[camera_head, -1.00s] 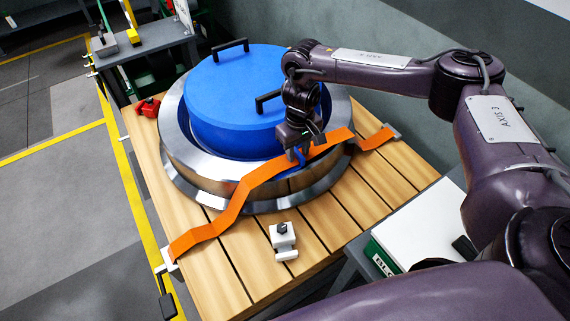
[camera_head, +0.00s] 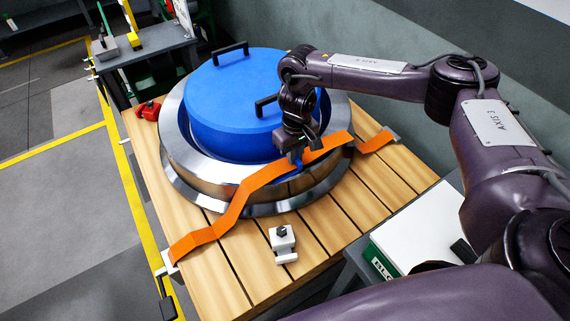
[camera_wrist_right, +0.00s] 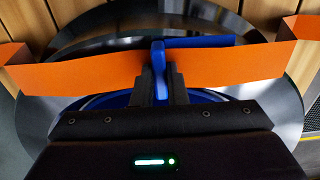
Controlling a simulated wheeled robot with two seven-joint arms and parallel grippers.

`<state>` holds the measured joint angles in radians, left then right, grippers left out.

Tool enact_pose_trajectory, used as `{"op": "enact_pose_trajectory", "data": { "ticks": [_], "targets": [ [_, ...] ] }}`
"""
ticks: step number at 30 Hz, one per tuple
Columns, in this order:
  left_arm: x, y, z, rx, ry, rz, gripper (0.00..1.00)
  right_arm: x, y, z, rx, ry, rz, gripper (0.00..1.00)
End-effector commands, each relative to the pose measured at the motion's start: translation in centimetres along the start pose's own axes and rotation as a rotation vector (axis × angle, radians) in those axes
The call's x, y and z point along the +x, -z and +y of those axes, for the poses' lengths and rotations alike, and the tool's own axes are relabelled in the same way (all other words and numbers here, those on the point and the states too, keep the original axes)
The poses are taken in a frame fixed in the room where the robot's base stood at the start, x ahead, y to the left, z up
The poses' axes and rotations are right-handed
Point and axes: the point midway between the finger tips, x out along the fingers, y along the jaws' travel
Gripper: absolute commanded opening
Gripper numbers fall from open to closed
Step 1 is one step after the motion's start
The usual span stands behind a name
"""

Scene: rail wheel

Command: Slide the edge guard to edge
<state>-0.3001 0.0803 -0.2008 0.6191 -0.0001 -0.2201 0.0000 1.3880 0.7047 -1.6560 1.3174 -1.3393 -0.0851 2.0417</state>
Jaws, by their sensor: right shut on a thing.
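The blue edge guard (camera_head: 290,172) sits at the orange strap (camera_head: 240,196), on the near side of the large steel wheel (camera_head: 190,168). My right gripper (camera_head: 294,156) comes down from above at the strap and is shut on the guard's upright blue tab. In the right wrist view the tab (camera_wrist_right: 160,62) stands between the fingers (camera_wrist_right: 160,82), and a flat blue bar (camera_wrist_right: 205,42) runs right along the strap's edge. The strap crosses the wheel and bends down to the wooden deck on both sides. Part of the guard is hidden by the strap and gripper. My left gripper is not in view.
A blue cover (camera_head: 235,95) with black handles fills the wheel's middle, close to my right wrist. A white ratchet-like block (camera_head: 283,242) stands on the wooden deck (camera_head: 330,225). A red item (camera_head: 148,110) lies at the deck's left. A white-topped box (camera_head: 420,230) stands right.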

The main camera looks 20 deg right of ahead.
Motion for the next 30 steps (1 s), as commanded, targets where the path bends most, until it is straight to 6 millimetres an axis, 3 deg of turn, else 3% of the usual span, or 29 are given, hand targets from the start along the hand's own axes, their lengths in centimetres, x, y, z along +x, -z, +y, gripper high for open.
{"op": "enact_pose_trajectory", "data": {
  "ticks": [21, 30],
  "targets": [
    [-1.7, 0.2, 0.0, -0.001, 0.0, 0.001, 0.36, 0.0, -0.1, -3.1, -0.003, 0.003, -0.001, 0.0],
    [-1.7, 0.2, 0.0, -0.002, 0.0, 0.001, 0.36, 0.1, 0.0, -3.3, -0.002, 0.004, -0.001, 0.0]
  ]
}}
